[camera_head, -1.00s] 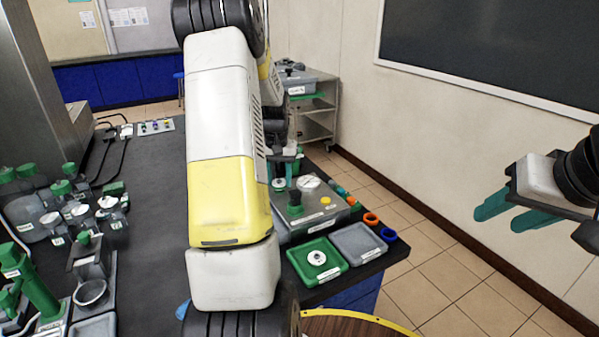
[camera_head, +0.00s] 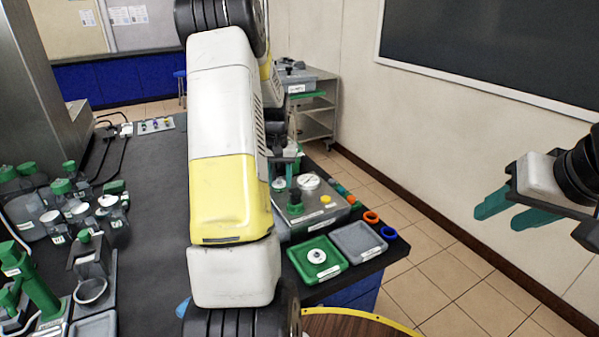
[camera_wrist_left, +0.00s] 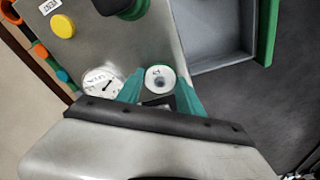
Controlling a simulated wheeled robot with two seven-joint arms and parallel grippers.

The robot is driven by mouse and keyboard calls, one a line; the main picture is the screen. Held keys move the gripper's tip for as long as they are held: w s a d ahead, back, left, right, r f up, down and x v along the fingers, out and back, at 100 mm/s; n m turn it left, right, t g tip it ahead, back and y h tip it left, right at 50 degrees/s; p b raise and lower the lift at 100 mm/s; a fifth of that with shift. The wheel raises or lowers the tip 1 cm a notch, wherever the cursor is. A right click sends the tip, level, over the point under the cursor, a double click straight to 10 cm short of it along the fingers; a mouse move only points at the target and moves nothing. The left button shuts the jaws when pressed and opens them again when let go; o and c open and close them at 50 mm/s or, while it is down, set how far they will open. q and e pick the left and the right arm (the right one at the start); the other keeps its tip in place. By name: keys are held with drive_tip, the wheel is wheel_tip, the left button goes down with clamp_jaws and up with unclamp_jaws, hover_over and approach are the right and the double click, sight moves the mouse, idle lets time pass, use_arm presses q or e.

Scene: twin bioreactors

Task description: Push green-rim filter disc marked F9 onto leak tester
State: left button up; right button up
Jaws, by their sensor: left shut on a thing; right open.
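The leak tester (camera_head: 318,219) is a grey metal box with a round gauge (camera_wrist_left: 103,82), a yellow button (camera_wrist_left: 62,26) and a dark knob (camera_head: 295,203). The disc's mark is too small to read surely. The disc also shows in the head view (camera_head: 279,184); whether it is seated or just above the tester cannot be told. My right gripper (camera_head: 510,211) is open and empty over the floor.
A green tray (camera_head: 303,270) holding another white disc (camera_head: 317,256) and an empty grey tray (camera_head: 358,242) lie in front of the tester. Coloured rings (camera_head: 371,217) line the bench's right edge. Bottles (camera_head: 70,210) crowd the left. The bench middle is clear.

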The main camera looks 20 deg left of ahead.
idle(0.3)
use_arm(q)
drive_tip(key=o, duration=1.4)
drive_tip(key=shift+o, duration=0.3)
drive_tip(key=o, duration=0.4)
drive_tip(key=shift+r, duration=3.45)
clamp_jaws()
